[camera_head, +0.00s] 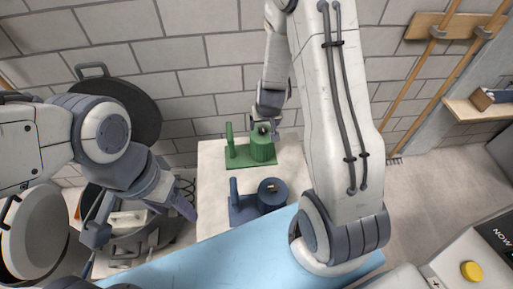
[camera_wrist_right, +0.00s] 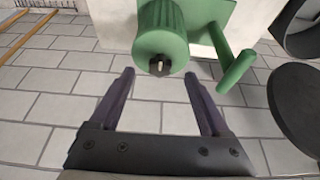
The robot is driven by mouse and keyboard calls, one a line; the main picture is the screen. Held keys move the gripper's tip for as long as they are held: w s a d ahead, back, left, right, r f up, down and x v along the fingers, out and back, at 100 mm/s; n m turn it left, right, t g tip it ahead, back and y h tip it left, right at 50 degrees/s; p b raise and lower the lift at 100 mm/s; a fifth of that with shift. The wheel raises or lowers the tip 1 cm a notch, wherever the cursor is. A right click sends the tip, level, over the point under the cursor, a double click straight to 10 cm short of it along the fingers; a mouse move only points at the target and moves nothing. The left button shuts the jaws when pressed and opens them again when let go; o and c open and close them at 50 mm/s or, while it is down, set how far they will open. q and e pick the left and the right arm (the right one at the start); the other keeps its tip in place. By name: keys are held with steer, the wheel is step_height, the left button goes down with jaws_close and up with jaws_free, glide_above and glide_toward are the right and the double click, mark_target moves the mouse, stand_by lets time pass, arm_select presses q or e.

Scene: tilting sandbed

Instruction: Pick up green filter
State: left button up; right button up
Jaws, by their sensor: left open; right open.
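The green filter (camera_head: 262,152) is a cylinder on a green base with an upright post, standing on the far part of a pale table. My right gripper (camera_head: 265,126) is just above it, pointing down. In the right wrist view, the green filter (camera_wrist_right: 162,38) shows its round top with a small dark knob. The open fingers of my right gripper (camera_wrist_right: 158,80) are either side of the knob's line, with nothing between them; whether they touch the filter cannot be told. My left gripper (camera_head: 140,222) is open and empty, left of the table.
A similar blue filter (camera_head: 272,193) with a post stands nearer on the pale table (camera_head: 212,205). A light blue surface (camera_head: 210,262) lies in front. Large round vessels with lids (camera_head: 125,105) stand at left. A brick wall is behind.

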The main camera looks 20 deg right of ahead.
mark_target(263, 128)
steer(key=p+x, duration=0.1)
steer(key=x, duration=0.3)
steer(key=shift+w+d, duration=0.1)
steer(key=shift+w, duration=0.1)
steer(key=shift+w+f, duration=0.2)
steer(key=shift+f, duration=0.4)
jaws_close()
steer(key=shift+r, duration=0.1)
stand_by(0.7)
